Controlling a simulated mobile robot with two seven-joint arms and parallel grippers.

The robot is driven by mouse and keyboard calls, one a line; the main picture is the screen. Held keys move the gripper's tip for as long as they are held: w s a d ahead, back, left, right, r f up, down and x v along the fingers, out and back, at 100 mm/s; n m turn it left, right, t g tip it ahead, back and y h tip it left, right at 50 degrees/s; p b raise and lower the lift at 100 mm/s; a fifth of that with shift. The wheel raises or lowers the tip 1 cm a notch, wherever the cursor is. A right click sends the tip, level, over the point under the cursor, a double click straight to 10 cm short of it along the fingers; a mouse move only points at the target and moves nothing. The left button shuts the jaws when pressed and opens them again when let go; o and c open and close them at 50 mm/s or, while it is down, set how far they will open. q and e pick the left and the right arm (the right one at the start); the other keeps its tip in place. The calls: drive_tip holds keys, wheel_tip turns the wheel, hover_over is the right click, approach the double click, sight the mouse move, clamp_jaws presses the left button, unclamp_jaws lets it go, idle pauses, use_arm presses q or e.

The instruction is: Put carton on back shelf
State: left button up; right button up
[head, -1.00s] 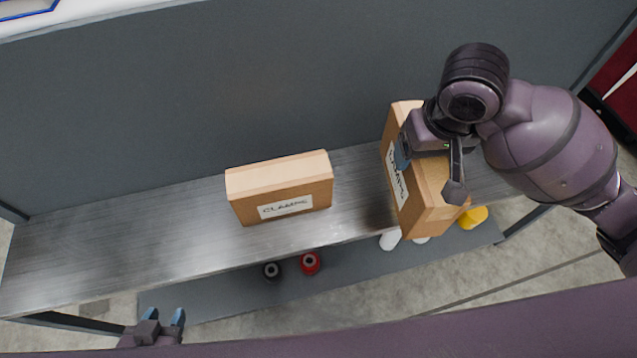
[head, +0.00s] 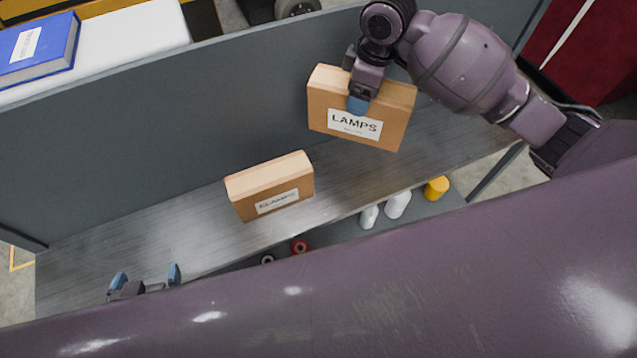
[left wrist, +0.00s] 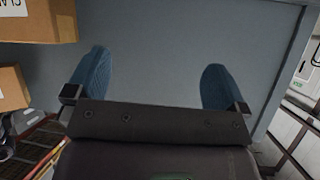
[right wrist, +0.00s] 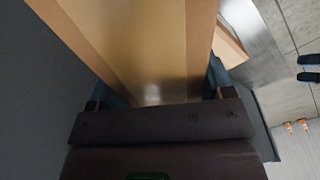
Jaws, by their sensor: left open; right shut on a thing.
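A brown carton labelled LAMPS (head: 390,112) is in my right gripper (head: 358,100), whose fingers are shut on its upper edge. It hangs label forward, slightly tilted, in front of the grey back panel; I cannot tell its exact height above the metal bench. The carton fills the middle of the right wrist view (right wrist: 150,45) between the fingers. A second carton, labelled CLAMPS (head: 272,183), stands on the bench to the left. My left gripper (head: 146,280) is open and empty at the bench's front left; its spread fingers show in the left wrist view (left wrist: 155,75).
The metal bench (head: 120,235) is bare left of the CLAMPS carton. White items (head: 397,205), a yellow item (head: 436,188) and a red one (head: 299,246) sit below the bench.

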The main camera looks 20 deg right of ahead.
drive_tip(key=shift+w+d+r+n+p, duration=0.15)
drive_tip(key=shift+w+r+n+p, duration=0.1)
drive_tip(key=shift+r+n+p, duration=0.3)
drive_tip(key=shift+w+d+r+n+p, duration=0.1)
drive_tip(key=shift+w+r+n+p, duration=0.1)
drive_tip(key=shift+r+n+p, duration=0.3)
drive_tip(key=n, duration=0.1)
drive_tip(key=p, duration=0.1)
drive_tip(key=n+p, duration=0.1)
drive_tip(key=shift+w+d+f+n+g, duration=0.1)
drive_tip(key=shift+w+d+n+g, duration=0.15)
drive_tip(key=shift+d+n+g, duration=0.1)
drive_tip(key=n+p, duration=0.1)
drive_tip(key=f+n+p, duration=0.1)
drive_tip(key=shift+w+d+n+p, duration=0.2)
drive_tip(key=shift+d+n+p, duration=0.15)
drive_tip(key=shift+n, duration=0.05)
use_arm(q)
drive_tip(key=r, duration=0.1)
drive_tip(key=s+r, duration=0.1)
drive_tip(key=r+b, duration=0.1)
drive_tip(key=r, duration=0.1)
drive_tip(key=shift+s+a+r, duration=0.1)
drive_tip(key=shift+s+a, duration=0.15)
drive_tip(key=shift+s, duration=0.1)
use_arm(e)
wheel_tip(320, 180, down, 21)
drive_tip(key=n, duration=0.1)
drive_tip(key=shift+d+r, duration=0.15)
